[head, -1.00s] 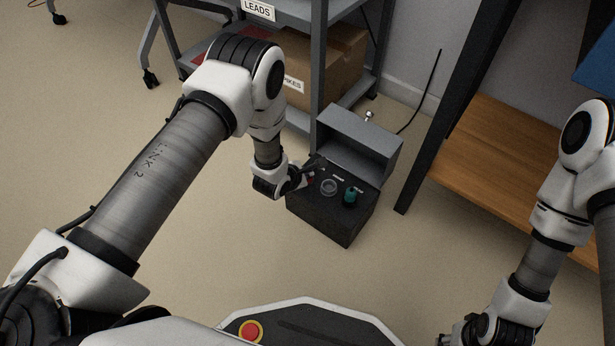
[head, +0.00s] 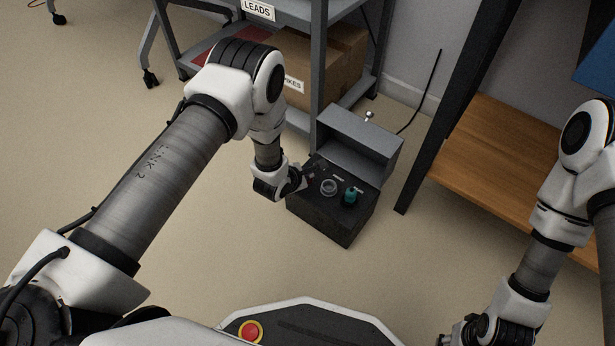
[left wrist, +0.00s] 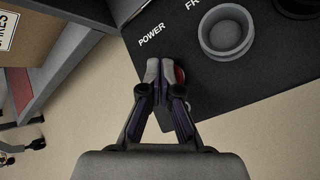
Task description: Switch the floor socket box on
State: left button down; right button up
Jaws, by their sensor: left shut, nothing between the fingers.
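The floor socket box (head: 327,221) is a dark box on the floor, its grey lid (head: 362,140) raised. Its top carries a grey round ring (head: 329,187) and a teal plug-like part (head: 351,196). In the left wrist view the ring (left wrist: 226,33) and a "POWER" label (left wrist: 151,35) show on the black top. My left gripper (head: 308,176) is at the top's left end; in the left wrist view its fingers (left wrist: 163,72) are shut and empty just below that label. A red part (left wrist: 180,74) shows beside the fingertips, mostly hidden by them. My right gripper (head: 462,336) is partly cut off at the bottom edge.
A grey metal rack (head: 319,60) with a "LEADS" label and a cardboard box (head: 335,65) stands behind. A wooden shelf (head: 500,165) with a dark post is to the right. A black cable (head: 428,97) runs by the wall. Floor in front is clear.

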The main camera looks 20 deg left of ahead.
dwell(0.3)
pick_arm(q)
jog(key=shift+r+p, duration=0.5)
jog(key=shift+p, duration=0.2)
jog(key=shift+f, duration=0.1)
notch_tip(320, 180, up, 6)
jog(key=p, duration=0.5)
jog(key=shift+p, duration=0.35)
dwell(0.4)
